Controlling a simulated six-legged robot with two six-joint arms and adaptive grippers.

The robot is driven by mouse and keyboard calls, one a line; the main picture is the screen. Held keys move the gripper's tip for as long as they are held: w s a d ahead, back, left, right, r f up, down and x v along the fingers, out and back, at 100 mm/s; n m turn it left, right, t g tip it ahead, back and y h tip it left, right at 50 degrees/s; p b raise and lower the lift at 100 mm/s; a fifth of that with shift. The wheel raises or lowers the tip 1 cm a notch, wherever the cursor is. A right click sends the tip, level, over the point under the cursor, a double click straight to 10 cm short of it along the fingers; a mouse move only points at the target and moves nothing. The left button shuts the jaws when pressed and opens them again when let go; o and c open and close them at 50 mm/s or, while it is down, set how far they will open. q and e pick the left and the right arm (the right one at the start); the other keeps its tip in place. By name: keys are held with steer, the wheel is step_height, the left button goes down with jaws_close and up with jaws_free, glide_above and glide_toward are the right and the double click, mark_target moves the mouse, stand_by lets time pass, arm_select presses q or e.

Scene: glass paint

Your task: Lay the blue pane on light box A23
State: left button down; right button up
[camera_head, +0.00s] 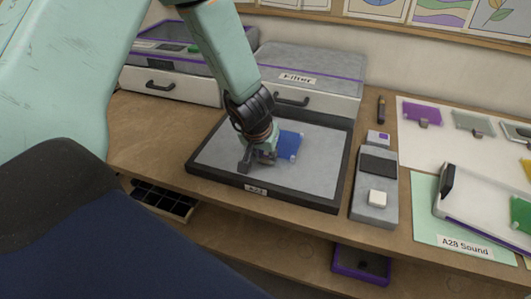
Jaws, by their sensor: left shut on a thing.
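The blue pane (289,144) is at the middle of light box A23 (208,177), partly hidden behind my left gripper. My left gripper (262,160) reaches down over the box and is shut on the pane's near left edge. The pane is over the grey surface; I cannot tell whether it touches it. Light box A23 has a dark frame and a label on its front edge. My right gripper is not in view.
A kilner-like labelled case (310,72) and another case (165,84) stand behind.

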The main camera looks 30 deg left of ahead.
arm_select(q)
steer(key=shift+f, duration=0.1)
steer(key=shift+w+a+f, duration=0.15)
steer(key=shift+w, duration=0.05)
steer(key=shift+s+r, duration=0.15)
steer(key=shift+r, duration=0.05)
steer(key=shift+f, duration=0.1)
stand_by(0.4)
steer(key=shift+s+d+r+p, duration=0.15)
steer(key=shift+d+r+p, duration=0.05)
steer(key=shift+d+p, duration=0.1)
